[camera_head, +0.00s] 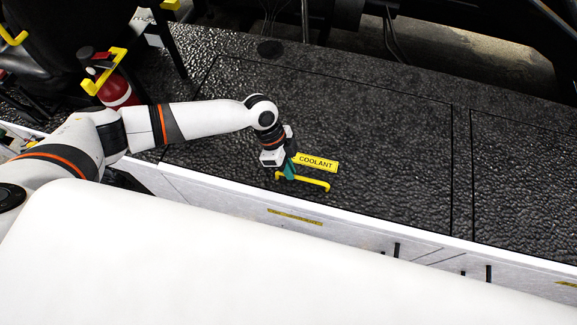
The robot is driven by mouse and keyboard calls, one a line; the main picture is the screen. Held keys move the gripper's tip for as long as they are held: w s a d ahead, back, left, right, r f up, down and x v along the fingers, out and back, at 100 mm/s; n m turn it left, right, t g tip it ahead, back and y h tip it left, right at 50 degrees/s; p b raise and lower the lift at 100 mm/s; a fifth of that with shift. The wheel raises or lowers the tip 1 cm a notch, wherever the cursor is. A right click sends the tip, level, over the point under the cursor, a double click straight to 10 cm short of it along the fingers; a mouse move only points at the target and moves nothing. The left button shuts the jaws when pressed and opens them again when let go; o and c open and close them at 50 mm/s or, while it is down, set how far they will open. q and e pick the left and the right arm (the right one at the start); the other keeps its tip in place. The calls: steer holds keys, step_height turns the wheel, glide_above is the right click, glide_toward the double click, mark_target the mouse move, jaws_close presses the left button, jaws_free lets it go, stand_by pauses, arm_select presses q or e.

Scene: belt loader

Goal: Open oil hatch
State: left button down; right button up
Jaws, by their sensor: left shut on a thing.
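A black textured hatch panel (370,135) lies flat in the deck, outlined by thin seams. A yellow label reading COOLANT (317,162) is on it, with a yellow bar handle (312,182) just in front of the label near the panel's front edge. My left gripper (287,175) reaches in from the left and is shut on the handle's left part. The gripper hides that part of the handle. The panel looks level with the deck around it. I see no label reading oil. My right gripper is not in view.
A red fire extinguisher (117,92) with a yellow bracket stands at the upper left beside a black seat (65,40). Another black deck panel (525,185) lies to the right. A white side wall (350,235) runs along the deck's front edge.

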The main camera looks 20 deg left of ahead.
arm_select(q)
steer(key=shift+r, duration=0.1)
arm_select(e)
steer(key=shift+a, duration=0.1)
